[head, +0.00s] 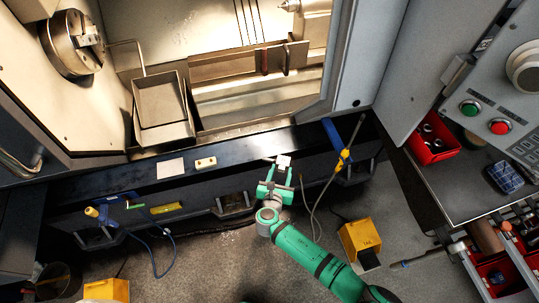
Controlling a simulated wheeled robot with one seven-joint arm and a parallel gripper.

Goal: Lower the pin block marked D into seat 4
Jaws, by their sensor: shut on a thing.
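My green gripper (280,170) is over the dark front sill of the machine, right of the sill's middle. It is shut on a small whitish block (284,160), which shows at its fingertips. I cannot read a letter on this block, so I cannot tell whether it is D. A cream block (206,162) with small dark spots lies on the sill to the left, apart from the gripper. A pale flat plate (171,168) lies left of it. No seat number is readable. I cannot tell whether the held block touches the sill.
An open sheet-metal tray (160,112) stands behind the sill, and a chuck (72,45) is at upper left. A grey door (338,60) and control panel (500,95) stand at right. A yellow-handled tool (345,155) and cable hang right of my gripper.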

